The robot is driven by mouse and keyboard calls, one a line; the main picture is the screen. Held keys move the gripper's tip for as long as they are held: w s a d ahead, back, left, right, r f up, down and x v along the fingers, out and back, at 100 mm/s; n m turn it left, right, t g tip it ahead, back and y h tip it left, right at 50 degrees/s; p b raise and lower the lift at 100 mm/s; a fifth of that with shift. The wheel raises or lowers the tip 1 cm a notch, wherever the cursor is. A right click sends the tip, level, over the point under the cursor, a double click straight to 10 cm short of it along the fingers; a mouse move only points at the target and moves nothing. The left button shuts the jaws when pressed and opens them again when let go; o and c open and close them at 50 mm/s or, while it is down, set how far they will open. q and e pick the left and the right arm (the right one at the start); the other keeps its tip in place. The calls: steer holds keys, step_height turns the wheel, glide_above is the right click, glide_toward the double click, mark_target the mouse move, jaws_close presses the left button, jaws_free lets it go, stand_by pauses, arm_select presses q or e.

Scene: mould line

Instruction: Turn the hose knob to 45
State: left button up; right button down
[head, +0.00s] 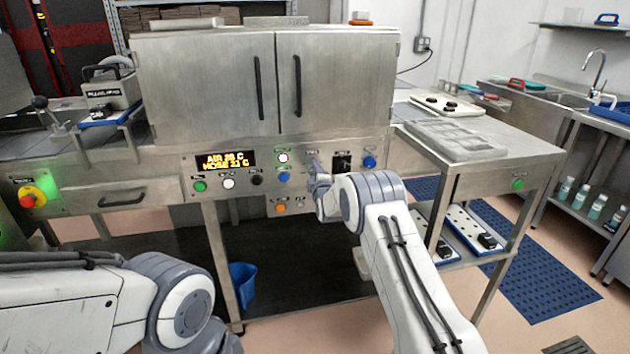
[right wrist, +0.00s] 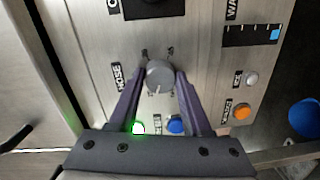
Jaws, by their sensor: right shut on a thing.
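The hose knob (right wrist: 160,76) is a round grey knob on the steel control panel, beside a HOSE label (right wrist: 116,77) in the right wrist view. My right gripper (right wrist: 161,85) is shut on it, one dark finger on each side. In the head view my right gripper (head: 315,172) reaches the panel and hides the knob. The lit display (head: 225,160) shows orange text that seems to read AIR 28 C and HOSE 31 C. My left arm shows at the lower left, but its gripper is out of view.
Near the knob are a lit white button (right wrist: 138,128), a blue button (right wrist: 176,125) and an orange button (right wrist: 242,111). Cabinet doors (head: 337,80) stand above the panel. A side table (head: 520,150) stands to the right, and a blue bucket (head: 243,283) is below.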

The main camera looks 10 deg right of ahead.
steer(key=m+y+b, duration=0.1)
steer(key=m+b, duration=0.5)
steer(key=m, duration=0.4)
steer(key=shift+f+b, duration=0.2)
steer(key=shift+b, duration=0.15)
steer(key=m+y, duration=0.1)
steer(key=m, duration=0.2)
steer(key=shift+m+b, duration=0.3)
steer(key=shift+b, duration=0.05)
steer(key=m, duration=1.1)
steer(key=shift+t, duration=0.3)
steer(key=m, duration=0.6)
steer(key=shift+a, duration=0.1)
steer(key=m+b, duration=0.1)
steer(key=m, duration=0.5)
steer(key=shift+t, duration=0.4)
steer(key=shift+r, duration=0.1)
